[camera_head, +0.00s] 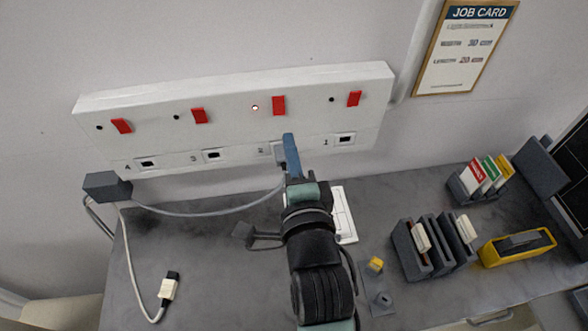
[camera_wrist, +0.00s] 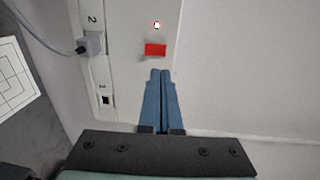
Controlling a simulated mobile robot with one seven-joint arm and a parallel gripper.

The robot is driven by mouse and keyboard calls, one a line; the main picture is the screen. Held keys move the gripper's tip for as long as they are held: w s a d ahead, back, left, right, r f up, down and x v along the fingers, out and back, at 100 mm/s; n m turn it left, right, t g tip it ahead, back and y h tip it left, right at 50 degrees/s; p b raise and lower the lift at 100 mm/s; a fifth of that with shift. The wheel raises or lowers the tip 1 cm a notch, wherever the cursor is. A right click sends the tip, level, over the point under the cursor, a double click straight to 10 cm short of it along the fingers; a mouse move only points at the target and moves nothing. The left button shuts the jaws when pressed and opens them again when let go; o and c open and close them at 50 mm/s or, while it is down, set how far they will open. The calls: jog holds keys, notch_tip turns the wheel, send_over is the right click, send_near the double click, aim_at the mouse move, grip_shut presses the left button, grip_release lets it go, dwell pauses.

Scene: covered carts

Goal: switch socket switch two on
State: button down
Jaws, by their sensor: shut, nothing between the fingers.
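A white socket panel (camera_head: 235,125) on the wall carries a row of red switches, with sockets numbered 4 to 1 from left to right. Switch two (camera_head: 279,105) is third from the left; the indicator light (camera_head: 255,107) beside it is lit. The lights beside the other switches are dark. In the wrist view, switch two (camera_wrist: 155,50) is just above my fingertips, with its lit light (camera_wrist: 156,25) above it. My gripper (camera_head: 288,138) has blue fingers together and empty; it also shows in the wrist view (camera_wrist: 160,72). I cannot tell whether it touches the panel.
A grey plug (camera_wrist: 92,44) sits in socket 2, its cable running left to a dark box (camera_head: 107,187). A loose white connector (camera_head: 168,287) lies on the grey worktop (camera_head: 210,255). Dark holders (camera_head: 410,250) and a yellow tray (camera_head: 517,247) stand at right.

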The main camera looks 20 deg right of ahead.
jog(key=v, duration=0.4)
jog(key=shift+s+r+b, duration=0.1)
jog(key=shift+r+b, duration=0.1)
jog(key=shift+b, duration=0.15)
